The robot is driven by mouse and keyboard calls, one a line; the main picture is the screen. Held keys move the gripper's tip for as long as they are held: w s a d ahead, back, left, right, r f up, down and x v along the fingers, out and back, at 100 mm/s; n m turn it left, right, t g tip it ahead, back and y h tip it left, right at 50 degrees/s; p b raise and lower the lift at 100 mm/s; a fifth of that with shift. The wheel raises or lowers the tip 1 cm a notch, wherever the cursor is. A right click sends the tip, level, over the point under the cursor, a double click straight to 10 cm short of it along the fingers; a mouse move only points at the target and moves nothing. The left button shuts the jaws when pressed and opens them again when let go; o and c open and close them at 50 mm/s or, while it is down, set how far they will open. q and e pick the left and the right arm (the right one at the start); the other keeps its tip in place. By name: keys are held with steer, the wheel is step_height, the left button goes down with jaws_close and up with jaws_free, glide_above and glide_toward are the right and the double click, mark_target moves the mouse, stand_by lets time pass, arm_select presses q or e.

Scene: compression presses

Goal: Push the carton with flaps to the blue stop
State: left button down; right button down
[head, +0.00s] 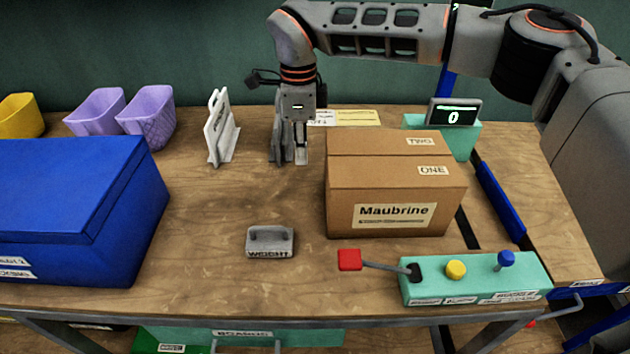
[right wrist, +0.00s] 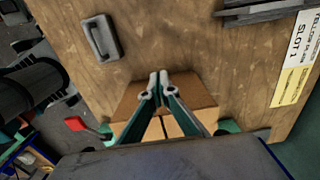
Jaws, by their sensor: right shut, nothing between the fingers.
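The brown carton (head: 390,180), labelled Maubrine, stands upright on the table, right of the middle. Its top flaps, marked ONE and TWO, lie flat. The blue stop (head: 500,202) is a long bar on the table to the right of the carton, with a gap between them. My right gripper (head: 302,160) is shut and empty, pointing down to the left of the carton's far left corner. In the right wrist view its fingertips (right wrist: 159,78) show in front of the carton (right wrist: 190,92); I cannot tell if they touch it. My left gripper is out of view.
A grey weight (head: 270,242) lies left of the carton. A teal control box (head: 475,278) with a red-ended lever stands in front. A display (head: 455,113) reading 0 is behind. A blue case (head: 75,205) fills the left; white (head: 222,130) and grey (head: 279,145) holders stand at the back.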

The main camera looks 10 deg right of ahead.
step_height(320, 180, down, 10)
steer(key=d, duration=0.3)
steer(key=shift+s+d+r, duration=0.15)
steer(key=shift+s+r, duration=0.1)
steer(key=shift+s, duration=0.1)
steer(key=shift+d+f, duration=0.1)
steer(key=shift+d, duration=0.2)
